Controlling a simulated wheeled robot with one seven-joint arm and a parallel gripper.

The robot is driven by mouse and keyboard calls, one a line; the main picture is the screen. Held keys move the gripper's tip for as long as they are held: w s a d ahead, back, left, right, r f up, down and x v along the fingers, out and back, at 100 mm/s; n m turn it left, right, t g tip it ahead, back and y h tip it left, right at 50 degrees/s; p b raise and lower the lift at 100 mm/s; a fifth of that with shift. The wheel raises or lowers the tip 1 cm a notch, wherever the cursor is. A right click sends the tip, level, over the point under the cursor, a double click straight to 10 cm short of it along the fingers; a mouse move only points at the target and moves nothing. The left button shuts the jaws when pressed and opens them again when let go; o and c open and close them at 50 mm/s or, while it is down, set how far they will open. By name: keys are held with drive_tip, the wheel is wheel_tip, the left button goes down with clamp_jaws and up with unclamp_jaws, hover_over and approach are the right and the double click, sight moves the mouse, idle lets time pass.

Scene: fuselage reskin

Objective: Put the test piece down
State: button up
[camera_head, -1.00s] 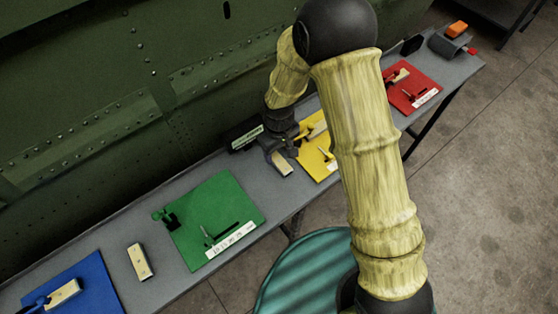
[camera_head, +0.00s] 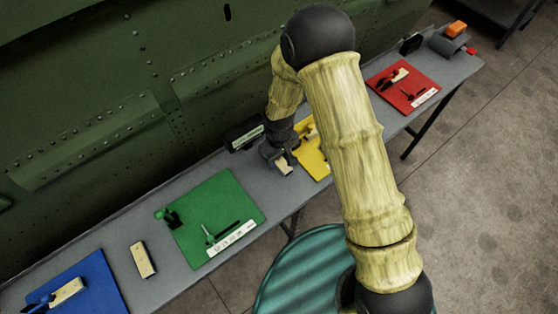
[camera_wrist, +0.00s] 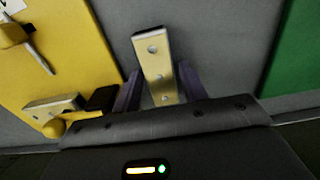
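The test piece is a small pale block with several holes in its face, seen between my fingers in the wrist view (camera_wrist: 155,58). It also shows at the gripper's tip in the head view (camera_head: 284,166). The block is low over the bare grey bench (camera_head: 188,190), between the green mat and the yellow mat. I cannot tell whether it touches the bench top. My forearm hides part of the yellow mat in the head view.
The green mat (camera_head: 190,232) lies left of the gripper and the yellow mat (camera_wrist: 75,50) on its other side. A dark labelled box (camera_head: 243,136) stands behind, near the green riveted wall (camera_head: 90,90). Another pale block (camera_head: 143,260) lies between the green and blue mats (camera_head: 95,285).

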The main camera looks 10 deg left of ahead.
sight(279, 160)
drive_tip(key=c, duration=0.7)
drive_tip(key=shift+c, duration=0.2)
wheel_tip(279, 160, up, 10)
drive_tip(key=b, duration=0.2)
